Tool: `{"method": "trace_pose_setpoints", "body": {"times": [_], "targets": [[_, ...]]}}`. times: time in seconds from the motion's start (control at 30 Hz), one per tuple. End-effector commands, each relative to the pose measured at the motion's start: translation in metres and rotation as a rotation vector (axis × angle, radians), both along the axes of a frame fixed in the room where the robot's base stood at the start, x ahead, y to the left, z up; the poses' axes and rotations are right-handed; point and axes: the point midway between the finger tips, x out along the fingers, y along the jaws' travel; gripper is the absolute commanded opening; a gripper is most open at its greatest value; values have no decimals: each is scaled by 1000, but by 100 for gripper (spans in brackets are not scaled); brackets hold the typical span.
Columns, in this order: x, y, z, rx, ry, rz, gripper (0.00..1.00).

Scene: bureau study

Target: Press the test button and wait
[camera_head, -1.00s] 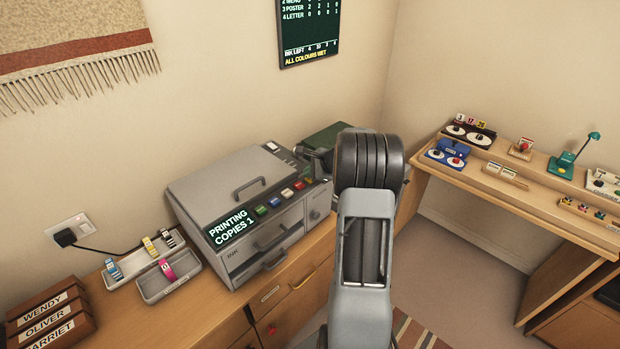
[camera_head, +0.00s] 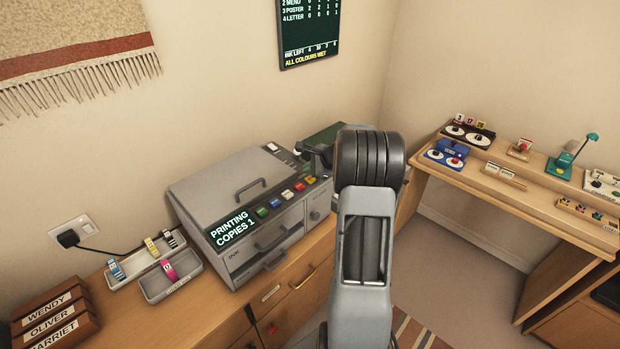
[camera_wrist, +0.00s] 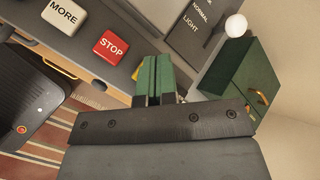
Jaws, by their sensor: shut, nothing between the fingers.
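The grey printer (camera_head: 222,183) stands on the wooden cabinet, and its screen (camera_head: 233,229) reads "PRINTING COPIES 1". Along its front edge is a row of green, blue, white, red (camera_head: 299,186) and yellow-orange (camera_head: 310,180) buttons. In the wrist view the white button reads "MORE" (camera_wrist: 63,16) and the red one "STOP" (camera_wrist: 111,46). A yellow button (camera_wrist: 137,72) is mostly hidden behind my gripper (camera_wrist: 158,62). No label reading "test" is legible. My gripper is shut and empty, over the printer's right end; contact with a button cannot be told.
A two-part tray (camera_head: 166,284) with coloured cartridges lies left of the printer. Name-labelled wooden boxes (camera_head: 50,318) stand at the lower left. A dark green box (camera_wrist: 240,80) is beside the printer's right end. A wall board (camera_head: 308,30) reads "ALL COLOURS WET".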

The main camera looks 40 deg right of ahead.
Motion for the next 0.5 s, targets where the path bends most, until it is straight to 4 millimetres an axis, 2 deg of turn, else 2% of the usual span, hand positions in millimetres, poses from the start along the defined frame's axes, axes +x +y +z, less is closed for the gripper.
{"method": "trace_pose_setpoints", "body": {"times": [0.5], "targets": [[0,0,53,-1,-1,0,0]]}}
